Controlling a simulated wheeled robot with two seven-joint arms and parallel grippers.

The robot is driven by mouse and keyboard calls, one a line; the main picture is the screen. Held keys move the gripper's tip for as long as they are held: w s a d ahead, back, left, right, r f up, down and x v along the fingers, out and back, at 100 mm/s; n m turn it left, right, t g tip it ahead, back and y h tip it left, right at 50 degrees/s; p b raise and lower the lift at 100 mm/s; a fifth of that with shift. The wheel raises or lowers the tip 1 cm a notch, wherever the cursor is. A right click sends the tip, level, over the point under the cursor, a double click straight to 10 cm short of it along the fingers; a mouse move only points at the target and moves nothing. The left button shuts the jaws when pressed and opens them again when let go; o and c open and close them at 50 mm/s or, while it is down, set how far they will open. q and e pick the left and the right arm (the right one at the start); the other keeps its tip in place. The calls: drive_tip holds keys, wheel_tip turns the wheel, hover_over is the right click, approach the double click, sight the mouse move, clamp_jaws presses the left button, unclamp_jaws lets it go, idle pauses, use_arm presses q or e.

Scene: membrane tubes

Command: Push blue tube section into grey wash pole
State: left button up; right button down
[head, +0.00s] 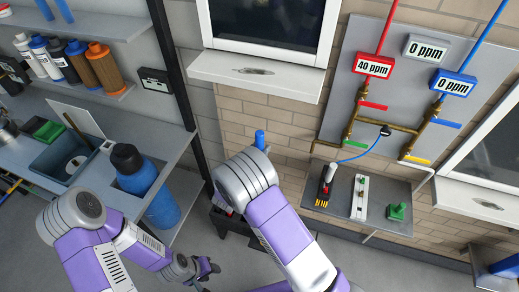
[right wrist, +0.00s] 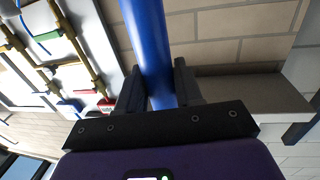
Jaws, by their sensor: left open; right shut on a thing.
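In the right wrist view my right gripper (right wrist: 158,92) is shut on a blue tube section (right wrist: 148,40), which runs up between the fingers and out of the top of the picture. In the head view a blue tube end (head: 260,139) shows just above my right arm, and that arm hides the right gripper. My left gripper (head: 207,268) is open and empty, low over the floor. I cannot make out the grey wash pole for certain in either view.
A wall panel carries a red 40 ppm meter (head: 374,66), a blue 0 ppm meter (head: 453,84) and brass pipes. Below is a grey shelf (head: 340,215) with small fittings. At left are a workbench (head: 60,115) and a blue tank (head: 163,208). A window ledge (head: 255,75) juts out above.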

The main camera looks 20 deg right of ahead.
wheel_tip(320, 180, down, 6)
drive_tip(key=b, duration=0.5)
drive_tip(key=shift+f, duration=0.2)
idle(1.5)
drive_tip(key=c, duration=0.7)
unclamp_jaws()
drive_tip(key=shift+o, duration=0.2)
drive_tip(key=v, duration=0.7)
drive_tip(key=shift+s+a, duration=0.2)
drive_tip(key=shift+s, duration=0.05)
